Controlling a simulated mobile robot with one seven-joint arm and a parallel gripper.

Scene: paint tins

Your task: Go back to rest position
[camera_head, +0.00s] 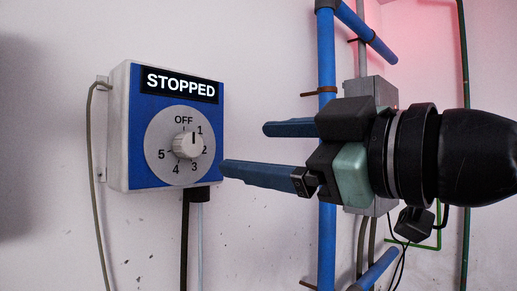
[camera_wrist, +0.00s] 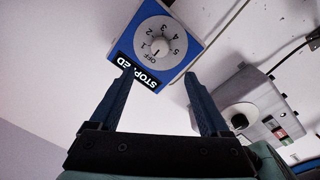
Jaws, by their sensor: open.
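A blue and white control box (camera_head: 118,130) is fixed to the wall at left in the head view. Its display (camera_head: 179,84) reads STOPPED. Its white knob (camera_head: 187,145) sits on a grey dial marked OFF and 1 to 5; the knob's dark mark points up, near OFF and 1, and I cannot tell which exactly. My gripper (camera_head: 243,148) is open and empty, its blue fingers pointing left toward the box, apart from the knob. In the wrist view my gripper (camera_wrist: 158,77) has its fingers spread, with the control box (camera_wrist: 183,64) showing upside down beyond them.
Blue pipes (camera_head: 327,230) run up the wall behind my gripper. A grey box (camera_head: 372,90) is mounted there, partly hidden by my gripper; the wrist view shows a grey box with a round part (camera_wrist: 240,115). A cable (camera_head: 97,220) hangs left of the control box.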

